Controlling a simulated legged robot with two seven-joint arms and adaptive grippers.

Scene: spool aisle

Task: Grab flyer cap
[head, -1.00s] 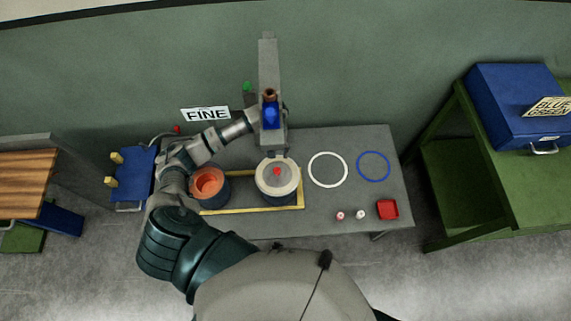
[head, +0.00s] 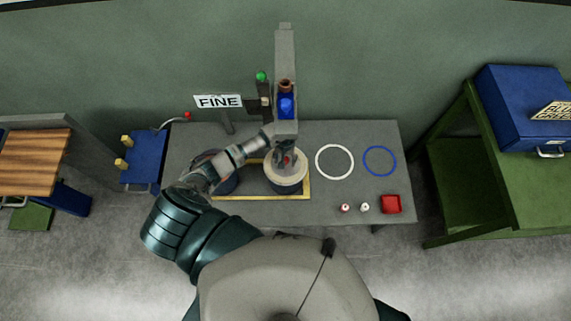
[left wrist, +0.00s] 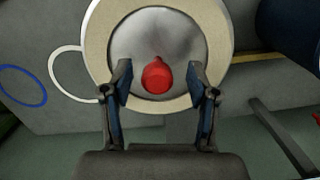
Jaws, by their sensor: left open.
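The flyer cap, a grey domed disc (left wrist: 157,35) with a red knob (left wrist: 157,78), sits on top of a pale-rimmed spool (left wrist: 97,35). In the head view, this spool (head: 287,184) stands on the grey table, with the red knob (head: 288,160) partly hidden by my gripper. My left gripper (left wrist: 160,73) is open, its fingers on either side of the red knob and apart from it in the picture. In the head view my left gripper (head: 285,153) is over the spool. My right gripper is in neither view.
A grey post (head: 285,60) with a blue part (head: 286,106) rises close behind the spool. White (head: 320,163) and blue rings (head: 367,163), two small pots and a red tray (head: 391,204) lie to the right.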

